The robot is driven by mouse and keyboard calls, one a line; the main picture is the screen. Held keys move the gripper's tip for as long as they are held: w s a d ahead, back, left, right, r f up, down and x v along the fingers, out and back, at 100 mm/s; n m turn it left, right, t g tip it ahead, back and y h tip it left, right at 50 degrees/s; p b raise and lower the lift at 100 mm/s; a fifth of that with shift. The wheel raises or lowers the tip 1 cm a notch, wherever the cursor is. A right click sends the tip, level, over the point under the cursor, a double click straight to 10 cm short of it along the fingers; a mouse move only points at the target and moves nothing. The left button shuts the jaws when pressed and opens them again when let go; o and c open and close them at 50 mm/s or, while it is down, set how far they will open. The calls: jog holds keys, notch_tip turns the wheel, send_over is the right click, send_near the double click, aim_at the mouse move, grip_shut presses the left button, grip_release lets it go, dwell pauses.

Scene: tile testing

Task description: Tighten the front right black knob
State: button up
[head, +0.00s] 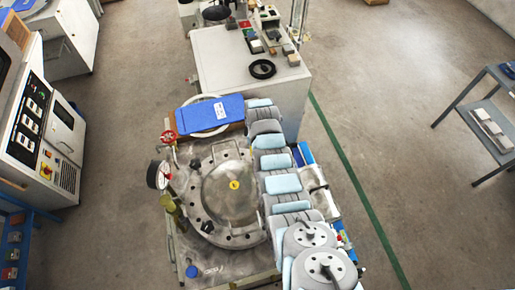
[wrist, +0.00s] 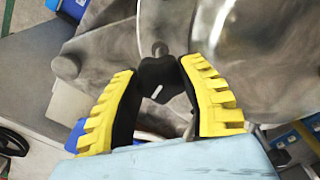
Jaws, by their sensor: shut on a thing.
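A black knob (wrist: 156,74) with a pale slot mark stands beside the round metal lid in the wrist view. My gripper (wrist: 158,66), with yellow-ribbed black fingers, is shut on this knob, one finger on each side. In the head view my arm hides the gripper and the gripped knob. The metal tester there has a round lid (head: 230,190) with a yellow mark at its centre. Two other black knobs show on it, one at the lower left of the lid (head: 207,227) and one at the upper left (head: 195,163).
A blue board (head: 210,115) lies at the tester's far end. A gauge (head: 158,174) and a red valve wheel (head: 168,137) stand on its left side. A white cabinet (head: 230,75) with tools on top stands behind. Open floor lies to the right.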

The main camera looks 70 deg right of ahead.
jog(key=m+b, duration=0.1)
jog(key=m, duration=0.4)
jog(key=shift+f+m, duration=0.1)
jog(key=shift+m, duration=0.2)
jog(key=m, duration=0.5)
dwell(0.4)
jog(key=o, duration=1.2)
jog(key=shift+o, duration=0.2)
notch_tip(320, 180, up, 12)
